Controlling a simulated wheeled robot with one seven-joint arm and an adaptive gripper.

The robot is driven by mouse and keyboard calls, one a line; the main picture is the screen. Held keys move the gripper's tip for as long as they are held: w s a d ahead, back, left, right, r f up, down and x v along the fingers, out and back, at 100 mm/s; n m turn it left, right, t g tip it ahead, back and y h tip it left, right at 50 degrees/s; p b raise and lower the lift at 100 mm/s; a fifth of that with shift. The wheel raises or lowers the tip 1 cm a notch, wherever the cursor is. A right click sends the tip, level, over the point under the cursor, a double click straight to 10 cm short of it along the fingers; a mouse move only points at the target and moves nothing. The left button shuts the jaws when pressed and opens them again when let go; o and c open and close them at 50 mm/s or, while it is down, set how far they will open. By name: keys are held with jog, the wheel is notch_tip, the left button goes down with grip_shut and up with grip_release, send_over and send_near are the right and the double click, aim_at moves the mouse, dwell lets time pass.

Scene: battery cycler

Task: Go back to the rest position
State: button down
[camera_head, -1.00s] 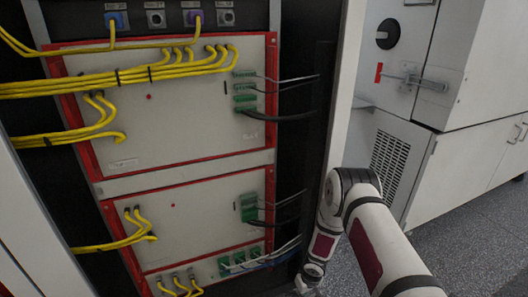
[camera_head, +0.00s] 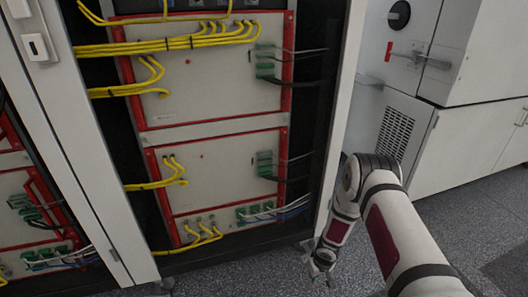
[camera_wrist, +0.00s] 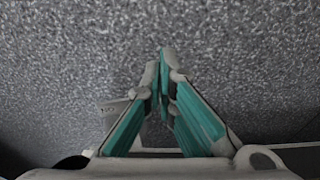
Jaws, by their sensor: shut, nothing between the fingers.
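My gripper (camera_wrist: 162,68) is shut and empty in the wrist view. Its teal-padded fingers meet at the tips, over speckled grey floor. In the head view my gripper (camera_head: 320,272) is small, at the end of my arm at the lower right. It hangs low, beside the bottom right corner of the battery cycler rack (camera_head: 215,185). The rack holds two grey panels with red frames. I cannot tell from these frames whether the gripper touches anything.
Yellow cables (camera_head: 170,44) and green connectors (camera_head: 265,62) are on the rack panels. Another rack (camera_head: 38,215) stands at the left. A white cabinet (camera_head: 470,130) with a red-tipped latch stands at the right. Grey floor (camera_head: 455,225) lies open in front of that cabinet.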

jog(key=w+d+r+m+h, duration=0.1)
jog(key=w+d+r, duration=0.2)
jog(key=r, duration=0.8)
jog(key=w+d+r+h, duration=0.2)
jog(key=r, duration=0.9)
jog(key=s+d+r+m+h, duration=0.1)
jog(key=s+r, duration=0.1)
jog(key=r, duration=0.6)
jog(key=s+d+r, duration=0.2)
jog(key=r, duration=0.7)
jog(key=s+a+r+m, duration=0.1)
jog(key=s+r+m, duration=0.1)
jog(key=s+r, duration=1.65)
jog(key=s+a+r+g+y, duration=0.15)
jog(key=s+a, duration=0.25)
jog(key=s, duration=0.8)
jog(key=s+a+r+y, duration=0.1)
jog(key=s+a+y, duration=0.15)
jog(key=s, duration=0.95)
notch_tip(320, 180, up, 37)
jog(key=t+p, duration=0.4)
jog(key=p, duration=3.1)
jog(key=shift+a+h, duration=0.15)
jog(key=shift+h, duration=0.15)
jog(key=shift+f, duration=0.1)
